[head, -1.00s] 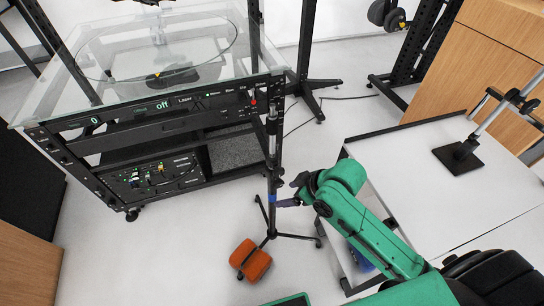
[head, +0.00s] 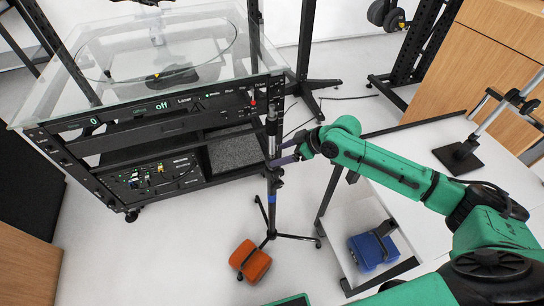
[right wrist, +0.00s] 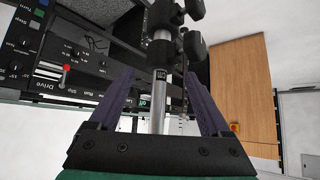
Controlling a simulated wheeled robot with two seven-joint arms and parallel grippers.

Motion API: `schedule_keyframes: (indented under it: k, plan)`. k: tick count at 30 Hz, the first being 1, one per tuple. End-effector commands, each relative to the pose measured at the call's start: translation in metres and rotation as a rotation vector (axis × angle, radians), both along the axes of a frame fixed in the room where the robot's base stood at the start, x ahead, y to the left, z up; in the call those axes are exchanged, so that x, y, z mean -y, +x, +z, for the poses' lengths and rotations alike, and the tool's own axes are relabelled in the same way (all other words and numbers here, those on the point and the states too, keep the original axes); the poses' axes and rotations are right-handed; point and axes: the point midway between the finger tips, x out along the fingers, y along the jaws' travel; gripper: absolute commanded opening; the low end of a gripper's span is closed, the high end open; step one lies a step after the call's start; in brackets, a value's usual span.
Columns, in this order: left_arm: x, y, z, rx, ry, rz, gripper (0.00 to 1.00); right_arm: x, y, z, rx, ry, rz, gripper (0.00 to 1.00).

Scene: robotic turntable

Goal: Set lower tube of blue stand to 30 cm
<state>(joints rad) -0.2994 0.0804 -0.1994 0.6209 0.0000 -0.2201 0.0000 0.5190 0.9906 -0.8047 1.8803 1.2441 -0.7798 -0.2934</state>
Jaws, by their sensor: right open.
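The stand with the blue band (head: 271,199) is a thin upright pole on a black tripod base, in front of the equipment rack in the head view. A silver tube section (head: 271,125) shows higher up. My right gripper (head: 282,157) is open at the pole, above the blue band. In the right wrist view the silver tube (right wrist: 159,105) runs between the two spread purple fingers, with a gap on each side. My left gripper is not in view.
The equipment rack (head: 160,135) with a glass top stands close behind and left of the pole. An orange weight (head: 250,262) lies on the tripod base. A white table (head: 425,140) is to the right, with a blue object (head: 373,250) on its lower shelf.

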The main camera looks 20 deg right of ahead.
Motion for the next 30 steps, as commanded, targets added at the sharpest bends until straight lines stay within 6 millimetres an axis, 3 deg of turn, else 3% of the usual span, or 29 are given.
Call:
schedule_keyframes:
  k: [6,15,16,22,30]
  plan:
    - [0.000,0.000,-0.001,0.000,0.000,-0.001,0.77,-0.023,0.019,-0.030,-0.001,0.001,-0.001,0.81]
    - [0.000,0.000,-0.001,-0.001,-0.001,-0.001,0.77,-0.027,0.022,-0.035,-0.001,-0.002,-0.001,0.81]
    - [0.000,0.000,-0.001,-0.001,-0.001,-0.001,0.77,-0.027,0.022,-0.035,-0.001,-0.002,-0.001,0.78]
    - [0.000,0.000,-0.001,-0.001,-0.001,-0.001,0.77,-0.027,0.022,-0.035,-0.001,-0.002,-0.001,0.01]
    - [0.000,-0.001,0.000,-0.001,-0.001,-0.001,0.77,-0.026,0.023,-0.034,-0.001,-0.003,0.000,0.00]
